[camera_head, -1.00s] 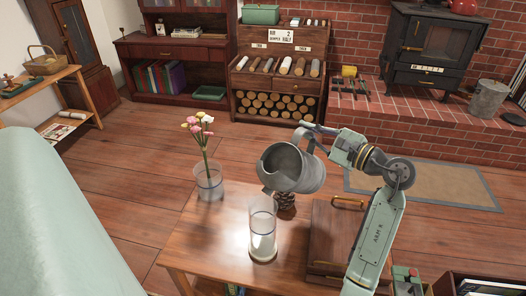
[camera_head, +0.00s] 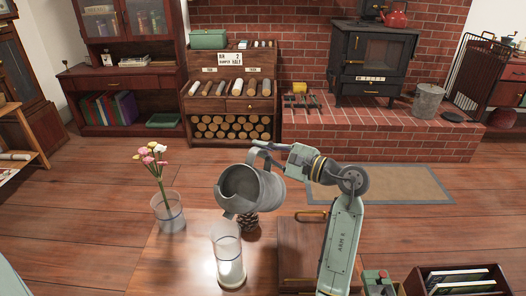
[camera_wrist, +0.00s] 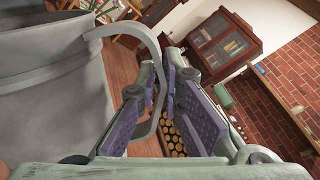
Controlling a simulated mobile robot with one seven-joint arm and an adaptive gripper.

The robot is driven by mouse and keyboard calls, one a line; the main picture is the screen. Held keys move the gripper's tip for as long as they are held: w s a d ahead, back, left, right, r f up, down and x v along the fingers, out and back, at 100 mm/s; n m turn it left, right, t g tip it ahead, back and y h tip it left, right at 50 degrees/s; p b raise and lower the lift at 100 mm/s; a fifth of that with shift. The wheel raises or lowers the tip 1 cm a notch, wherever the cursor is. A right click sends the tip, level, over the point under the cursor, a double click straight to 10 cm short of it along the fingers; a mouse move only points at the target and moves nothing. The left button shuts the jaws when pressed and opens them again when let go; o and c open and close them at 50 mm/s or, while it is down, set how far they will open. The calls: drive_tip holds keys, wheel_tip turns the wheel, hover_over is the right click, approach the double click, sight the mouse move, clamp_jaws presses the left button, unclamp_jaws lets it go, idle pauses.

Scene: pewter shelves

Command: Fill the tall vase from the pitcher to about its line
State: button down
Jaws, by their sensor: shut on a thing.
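The tall vase (camera_head: 229,258) is a clear glass cylinder standing upright on the wooden table. Its lower part looks pale and bright; I cannot make out a liquid level or the line for certain. The grey metal pitcher (camera_head: 262,192) is tilted to the left, its mouth above the vase and its lip close over the vase's rim. I cannot see a clear stream. My gripper (camera_head: 272,149) is shut on the pitcher's handle. In the wrist view the handle (camera_wrist: 153,58) passes between the fingers of my gripper (camera_wrist: 160,105), and the pitcher's body (camera_wrist: 50,85) fills the left side.
A wider glass vase with flowers (camera_head: 168,213) stands on the table (camera_head: 180,262) to the left. A pinecone (camera_head: 248,223) sits behind the tall vase. A brown wooden case (camera_head: 300,255) lies to the right, near my arm. A box of books (camera_head: 461,280) is at the lower right.

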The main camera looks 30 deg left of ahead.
drive_tip(key=shift+s+d+r+n+b, duration=0.1)
drive_tip(key=shift+s+r+n+b, duration=0.6)
drive_tip(key=shift+b, duration=0.4)
drive_tip(key=shift+s+r+n+b, duration=0.45)
drive_tip(key=shift+r+b, duration=0.45)
drive_tip(key=shift+b, duration=0.15)
idle(5.8)
